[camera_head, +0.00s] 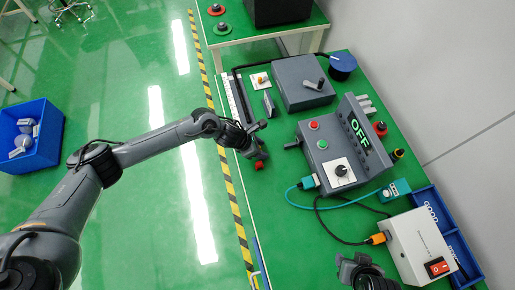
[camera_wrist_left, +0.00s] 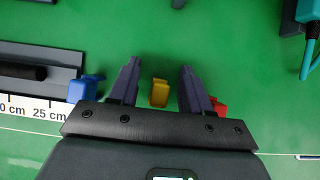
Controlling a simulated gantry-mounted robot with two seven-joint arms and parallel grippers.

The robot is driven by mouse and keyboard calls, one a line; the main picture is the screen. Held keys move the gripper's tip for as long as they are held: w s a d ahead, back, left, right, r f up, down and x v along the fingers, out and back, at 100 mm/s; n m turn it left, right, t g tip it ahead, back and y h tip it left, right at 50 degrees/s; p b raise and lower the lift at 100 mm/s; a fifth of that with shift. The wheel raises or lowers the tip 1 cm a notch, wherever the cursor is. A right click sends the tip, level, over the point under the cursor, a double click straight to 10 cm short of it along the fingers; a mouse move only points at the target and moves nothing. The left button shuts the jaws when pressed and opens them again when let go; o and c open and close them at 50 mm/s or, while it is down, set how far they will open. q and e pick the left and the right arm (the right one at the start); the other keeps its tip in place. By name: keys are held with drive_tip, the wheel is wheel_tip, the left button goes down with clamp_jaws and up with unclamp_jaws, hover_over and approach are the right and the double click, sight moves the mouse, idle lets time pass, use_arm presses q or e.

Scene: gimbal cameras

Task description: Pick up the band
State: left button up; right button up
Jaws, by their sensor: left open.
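No piece is clearly recognisable as a band. My left gripper (camera_head: 261,143) is over the near-left part of the green table, and its jaws (camera_wrist_left: 158,78) are open. In the left wrist view, a small yellow piece (camera_wrist_left: 159,92) lies in the gap between the fingers, with space on both sides. A blue piece (camera_wrist_left: 84,88) lies left of the left finger. A red piece (camera_wrist_left: 220,108) is partly hidden by the right finger; it also shows below the gripper in the head view (camera_head: 259,165). My right gripper (camera_head: 365,272) is partly visible at the bottom; its jaws are unclear.
A grey box with a lever (camera_head: 303,82) and a control box reading OFF (camera_head: 335,155) stand right of my left gripper. A white box with a red switch (camera_head: 418,245), cables and a blue tray (camera_head: 450,235) are farther right. A ruler (camera_wrist_left: 30,106) lies along the edge.

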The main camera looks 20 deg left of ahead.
use_arm(q)
drive_tip(key=shift+c, duration=0.5)
clamp_jaws()
drive_tip(key=shift+r, duration=0.2)
drive_tip(key=shift+r, duration=0.55)
wheel_tip(320, 180, up, 3)
drive_tip(key=shift+f, duration=0.15)
drive_tip(key=s+d+r+p, duration=0.1)
drive_tip(key=s+d+r, duration=0.6)
drive_tip(key=s, duration=0.1)
drive_tip(key=shift+s+d, duration=0.35)
drive_tip(key=shift+d, duration=0.05)
